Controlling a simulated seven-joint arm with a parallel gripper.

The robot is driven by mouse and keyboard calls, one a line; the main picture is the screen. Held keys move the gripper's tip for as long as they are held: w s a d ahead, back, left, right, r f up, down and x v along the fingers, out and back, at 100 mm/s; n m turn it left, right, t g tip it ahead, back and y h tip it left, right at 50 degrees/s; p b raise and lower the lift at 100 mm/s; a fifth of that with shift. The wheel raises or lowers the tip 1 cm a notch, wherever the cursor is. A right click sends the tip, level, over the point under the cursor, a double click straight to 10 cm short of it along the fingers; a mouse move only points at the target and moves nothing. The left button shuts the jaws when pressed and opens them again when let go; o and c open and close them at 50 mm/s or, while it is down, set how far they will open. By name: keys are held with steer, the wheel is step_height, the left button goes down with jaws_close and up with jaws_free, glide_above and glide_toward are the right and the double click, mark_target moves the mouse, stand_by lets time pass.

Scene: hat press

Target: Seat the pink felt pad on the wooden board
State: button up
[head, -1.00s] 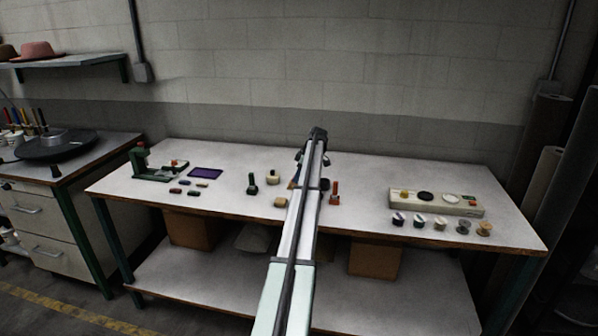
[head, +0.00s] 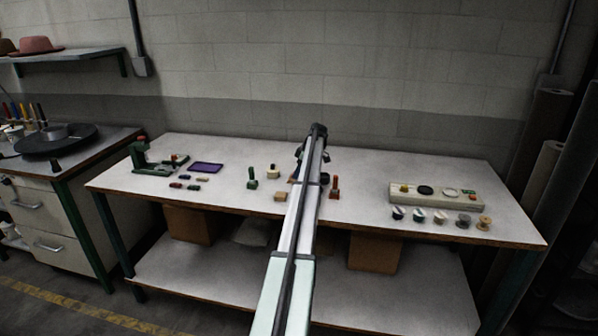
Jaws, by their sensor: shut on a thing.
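My arm rises through the middle of the head view and bends over the table; my gripper is hidden behind it, along with whatever it holds. I see no pink felt pad. A small brown sliver (head: 291,181) shows at the arm's left edge; it may be part of the wooden board, but I cannot tell. A small tan block (head: 281,196) lies just left of the arm.
The white table (head: 365,205) holds a green press (head: 150,160), a purple tray (head: 206,168), a green stamp-like piece (head: 252,180) and a red one (head: 335,187). At right are a cream bar (head: 405,196) and several spools (head: 462,220). Bare surface lies between.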

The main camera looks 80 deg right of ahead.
steer(key=shift+f, duration=0.45)
stand_by(0.6)
steer(key=o, duration=1.1)
steer(key=v, duration=1.4)
steer(key=shift+w, duration=0.15)
